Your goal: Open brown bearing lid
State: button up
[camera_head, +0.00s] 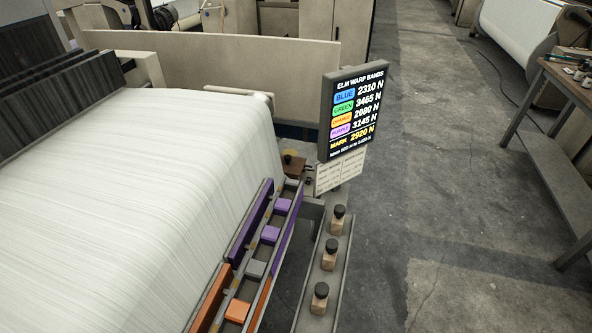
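A small brown block-like part (294,167) sits beside the right end of the loom's white warp sheet (140,165), just left of the display's foot. It may be the brown bearing lid, but it is too small to tell whether it is open or closed. My gripper is not in view.
A display (354,108) lists warp bands in newtons, with a pale label card (340,172) below it. A rail (236,285) holds purple, grey and orange blocks. A narrow tray (308,291) carries three black-topped wooden pegs. Grey floor (450,200) is clear; a bench (565,130) stands right.

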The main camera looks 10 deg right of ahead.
aim_at(294, 165)
jog(key=i+l+u, duration=0.1)
jog(key=i+l, duration=0.3)
jog(key=l, duration=0.2)
jog(key=i+l+u, duration=0.25)
jog(key=i+l, duration=0.15)
jog(key=l, duration=0.25)
jog(key=i+l, duration=0.15)
jog(key=l, duration=0.15)
jog(key=i+l+u, duration=0.15)
jog(key=l, duration=0.2)
jog(key=i+l+u, duration=0.1)
jog(key=l, duration=0.25)
jog(key=i+l, duration=0.2)
jog(key=l, duration=0.2)
jog(key=i+l+u, duration=0.1)
jog(key=l, duration=0.25)
jog(key=i+l+u, duration=0.1)
jog(key=i+l, duration=0.2)
jog(key=i+l+u, duration=0.1)
jog(key=l, duration=0.3)
jog(key=i+j, duration=0.25)
jog(key=i, duration=0.05)
